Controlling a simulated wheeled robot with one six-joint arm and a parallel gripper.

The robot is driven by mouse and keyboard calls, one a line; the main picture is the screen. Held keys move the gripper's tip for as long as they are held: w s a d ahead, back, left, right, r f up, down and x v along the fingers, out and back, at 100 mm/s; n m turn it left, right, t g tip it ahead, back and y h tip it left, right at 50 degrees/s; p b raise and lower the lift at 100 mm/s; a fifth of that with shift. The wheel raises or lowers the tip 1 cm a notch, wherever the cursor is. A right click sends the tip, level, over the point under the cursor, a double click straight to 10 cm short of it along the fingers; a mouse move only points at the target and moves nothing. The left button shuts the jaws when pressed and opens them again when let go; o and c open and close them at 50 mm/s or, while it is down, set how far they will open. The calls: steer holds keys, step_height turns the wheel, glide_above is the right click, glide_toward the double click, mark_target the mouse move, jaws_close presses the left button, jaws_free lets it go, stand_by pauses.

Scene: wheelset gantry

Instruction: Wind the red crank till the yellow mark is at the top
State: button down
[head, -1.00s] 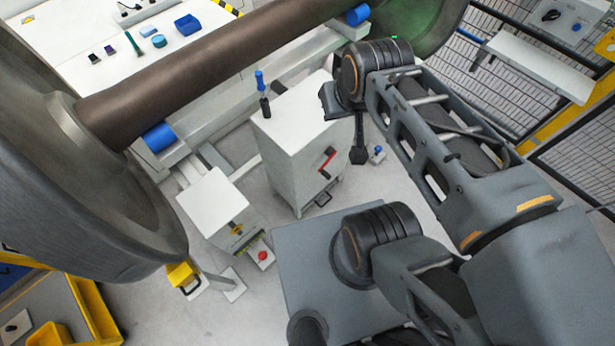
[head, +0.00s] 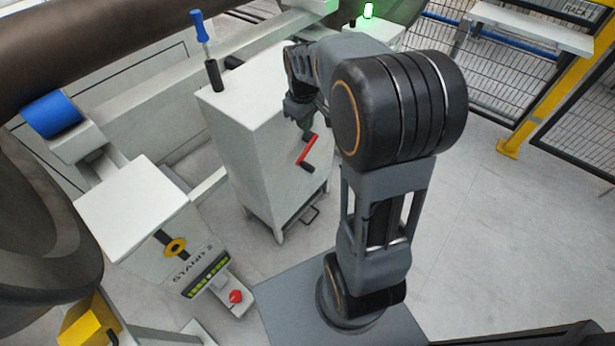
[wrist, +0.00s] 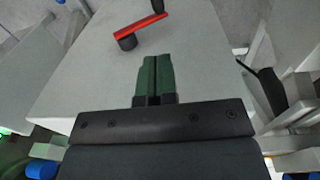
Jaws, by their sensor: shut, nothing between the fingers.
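The red crank (head: 307,150) is on the side face of a white cabinet (head: 262,170). Its red arm slants, with a dark grip at its lower end in the head view. In the wrist view the crank (wrist: 141,27) lies just beyond the fingertips, with a black piece at each end. My gripper (wrist: 152,75) has its green fingers together and empty, pointing at the cabinet face, apart from the crank. In the head view my gripper (head: 306,125) is close to the crank's upper end, partly hidden by my arm. I cannot make out a yellow mark on the crank.
A white stand (head: 135,205) with a yellow ring (head: 175,246) and a red button (head: 236,297) is at left. A large shaft (head: 90,50) runs overhead. Floor at right is clear up to the mesh fence.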

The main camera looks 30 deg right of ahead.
mark_target(309, 165)
steer(key=f+b, duration=0.2)
steer(key=f, duration=0.4)
steer(key=w+d+f+b, duration=0.1)
steer(key=f+b, duration=0.1)
steer(key=f, duration=0.4)
steer(key=f+b, duration=0.2)
steer(key=f, duration=0.4)
steer(key=shift+w+d+f+b, duration=0.2)
steer(key=shift+d+b, duration=0.1)
steer(key=shift+b, duration=0.05)
steer(key=shift+d+f, duration=0.1)
steer(key=shift+f, duration=0.05)
